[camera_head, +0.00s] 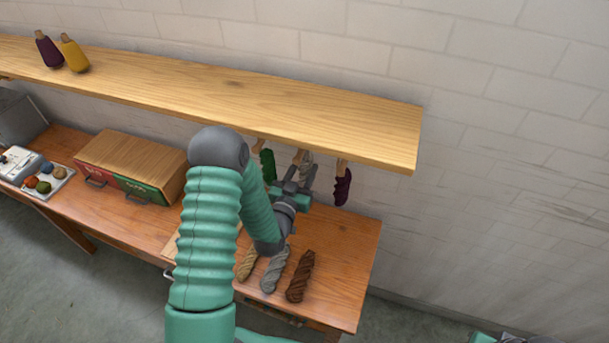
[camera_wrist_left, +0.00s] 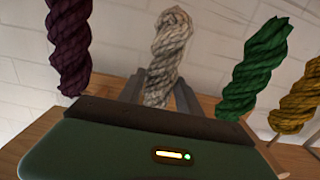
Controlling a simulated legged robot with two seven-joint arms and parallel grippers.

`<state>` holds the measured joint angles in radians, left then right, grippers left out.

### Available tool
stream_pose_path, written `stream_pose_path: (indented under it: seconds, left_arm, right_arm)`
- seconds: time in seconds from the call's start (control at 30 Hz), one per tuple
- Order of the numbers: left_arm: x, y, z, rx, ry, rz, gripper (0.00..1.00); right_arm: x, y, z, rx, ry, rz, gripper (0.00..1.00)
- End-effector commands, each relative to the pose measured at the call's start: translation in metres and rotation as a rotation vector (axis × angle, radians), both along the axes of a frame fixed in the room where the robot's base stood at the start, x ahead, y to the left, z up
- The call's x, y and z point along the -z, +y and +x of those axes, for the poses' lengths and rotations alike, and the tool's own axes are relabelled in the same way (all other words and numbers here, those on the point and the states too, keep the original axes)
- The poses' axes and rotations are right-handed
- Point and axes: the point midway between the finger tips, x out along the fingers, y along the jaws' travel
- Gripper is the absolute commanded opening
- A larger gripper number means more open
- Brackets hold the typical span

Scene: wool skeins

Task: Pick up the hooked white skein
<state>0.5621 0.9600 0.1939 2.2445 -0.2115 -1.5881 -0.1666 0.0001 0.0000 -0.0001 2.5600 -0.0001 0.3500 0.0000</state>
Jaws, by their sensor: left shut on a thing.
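The hooked white skein (camera_head: 306,165) hangs under the front of the wooden shelf, between a green skein (camera_head: 268,165) and a dark purple skein (camera_head: 343,187). My left gripper (camera_head: 299,180) is at the white skein, shut on its lower part. In the left wrist view the pale twisted white skein (camera_wrist_left: 171,45) stands between the two grey fingers of my left gripper (camera_wrist_left: 158,95). Its lower end is partly hidden by the gripper body. Whether it is still on its hook is unclear.
The shelf (camera_head: 240,97) runs above the gripper. Beside the white skein hang purple (camera_wrist_left: 68,45), green (camera_wrist_left: 255,68) and yellow (camera_wrist_left: 298,100) skeins. Yellow, grey (camera_head: 275,270) and brown (camera_head: 300,276) skeins lie on the table (camera_head: 345,260) below. A drawer box (camera_head: 130,160) stands left.

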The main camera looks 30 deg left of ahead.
Motion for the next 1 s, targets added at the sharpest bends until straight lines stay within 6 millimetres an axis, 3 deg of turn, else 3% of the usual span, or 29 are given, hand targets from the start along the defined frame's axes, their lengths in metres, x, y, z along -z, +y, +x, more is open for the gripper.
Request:
stream_pose_path:
  seconds: [0.1,0.53,0.57,0.63,0.8,1.0]
  left_arm:
    - [-0.017,0.001,-0.001,-0.001,-0.005,0.002,0.0]
    - [-0.023,0.045,-0.103,-0.007,-0.003,0.001,0.0]
    - [-0.033,0.048,-0.11,-0.007,0.002,-0.003,0.0]
    - [-0.035,0.053,-0.124,-0.006,0.004,-0.004,0.0]
    - [-0.033,0.061,-0.143,-0.002,0.0,-0.001,0.0]
    - [-0.031,0.062,-0.147,0.0,-0.002,-0.001,0.0]
  right_arm:
    - [0.008,0.0,0.0,0.0,0.0,0.0,0.0]
    - [0.041,0.0,0.0,0.0,0.0,0.0,0.0]
    - [0.021,0.0,-0.001,0.0,0.002,0.0,0.0]
    - [0.008,0.0,0.0,0.0,-0.001,0.0,0.0]
    - [-0.001,0.0,0.0,0.0,-0.001,0.0,0.0]
    - [0.0,0.0,0.0,0.0,0.0,0.0,0.0]
